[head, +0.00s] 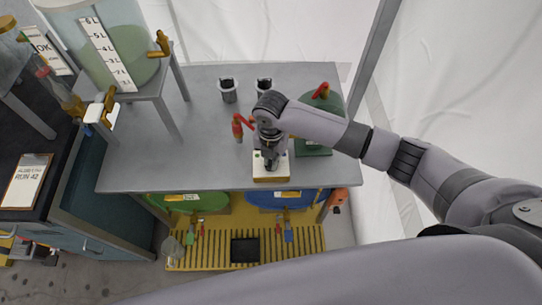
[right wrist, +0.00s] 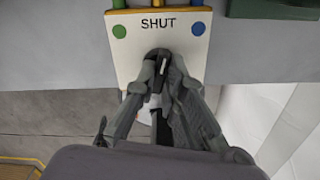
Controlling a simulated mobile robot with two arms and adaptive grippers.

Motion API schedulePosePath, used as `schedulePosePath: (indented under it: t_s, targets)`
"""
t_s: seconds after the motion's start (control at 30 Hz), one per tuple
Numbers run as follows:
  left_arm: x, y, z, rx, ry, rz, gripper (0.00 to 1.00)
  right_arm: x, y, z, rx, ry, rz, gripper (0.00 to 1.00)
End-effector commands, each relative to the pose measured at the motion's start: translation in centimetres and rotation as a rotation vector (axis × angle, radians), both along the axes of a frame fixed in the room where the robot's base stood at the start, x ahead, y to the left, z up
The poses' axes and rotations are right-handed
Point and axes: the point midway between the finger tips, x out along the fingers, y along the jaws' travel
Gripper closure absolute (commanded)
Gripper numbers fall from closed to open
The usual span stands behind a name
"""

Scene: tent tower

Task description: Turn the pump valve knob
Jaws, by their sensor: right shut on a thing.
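The pump valve is a white-faced box (head: 271,178) with a yellow base at the front edge of the grey table. In the right wrist view its white plate (right wrist: 130,62) reads SHUT at the top, with a green dot on the left and a blue dot on the right. The dark knob (right wrist: 158,54) sits below the word, with a pale mark on it. My right gripper (right wrist: 160,74) is shut on the knob, and its fingers hide part of it. In the head view the right gripper (head: 270,153) comes down onto the box from above. My left gripper is not in view.
The grey table (head: 170,160) holds a red-handled fitting (head: 238,126), two dark cups (head: 228,90) and a green container (head: 327,103) behind my right arm. A graduated tank (head: 105,45) stands at left. Green (head: 205,205) and blue drums stand below the table's front.

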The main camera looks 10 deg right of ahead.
Motion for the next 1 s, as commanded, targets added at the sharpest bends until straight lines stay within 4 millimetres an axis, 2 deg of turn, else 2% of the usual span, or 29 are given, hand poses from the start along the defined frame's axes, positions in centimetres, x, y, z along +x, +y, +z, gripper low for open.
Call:
schedulePosePath:
  t_s: [0.03,0.5,1.0]
  targets:
    - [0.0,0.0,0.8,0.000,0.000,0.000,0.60,0.0,0.0,0.4,0.000,0.002,-0.028,1.00]
    - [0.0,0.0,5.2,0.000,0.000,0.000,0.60,0.0,0.0,0.5,0.000,0.002,-0.447,1.00]
    - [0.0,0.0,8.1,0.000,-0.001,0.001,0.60,0.0,0.1,0.3,0.001,0.002,-0.836,1.00]
